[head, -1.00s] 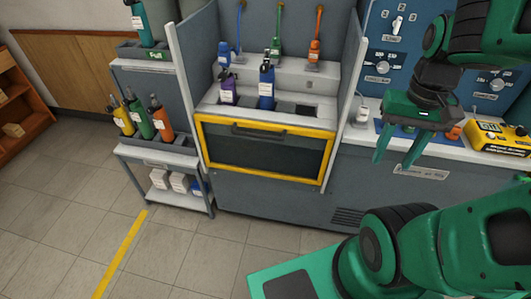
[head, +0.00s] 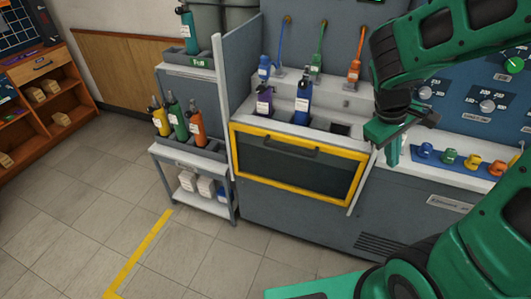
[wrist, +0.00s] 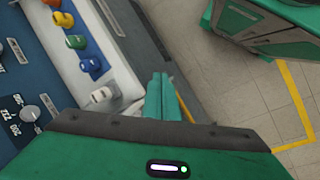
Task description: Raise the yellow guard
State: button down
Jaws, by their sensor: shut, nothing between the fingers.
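The yellow guard (head: 243,175) is a yellow-framed dark panel on the front of the test bench, with a dark handle (head: 289,150) along its upper part. It hangs low, below the bottle bay. My gripper (head: 393,158) is to the right of the guard's upper right corner, fingers pointing down, apart from the handle. In the wrist view, my gripper's two green fingers (wrist: 158,98) are together with nothing between them. A thin yellow strip shows beside them, perhaps the guard's edge.
A purple bottle (head: 264,101) and a blue bottle (head: 303,102) stand in the bay above the guard. Coloured fittings (head: 449,156) line the counter at right. A bottle rack (head: 190,148) stands left. The floor in front is clear.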

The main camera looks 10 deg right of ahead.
jog(key=w+a+f+n+t+h, duration=0.2)
jog(key=w+a+f+n, duration=0.1)
jog(key=w+a+n, duration=0.4)
jog(key=w+a+f+n+t+h, duration=0.1)
jog(key=w+a+f+n+t, duration=0.25)
jog(key=w+a+n, duration=0.4)
jog(key=a+f+n+t+y, duration=0.15)
jog(key=a+f+n, duration=0.35)
jog(key=a, duration=0.5)
jog(key=a+f+n+t, duration=0.3)
jog(key=a+n, duration=0.4)
jog(key=a, duration=0.3)
jog(key=r+x, duration=0.1)
jog(key=x, duration=1)
notch_tip(320, 180, up, 4)
jog(key=shift+w+d, duration=0.15)
jog(key=shift+w, duration=0.05)
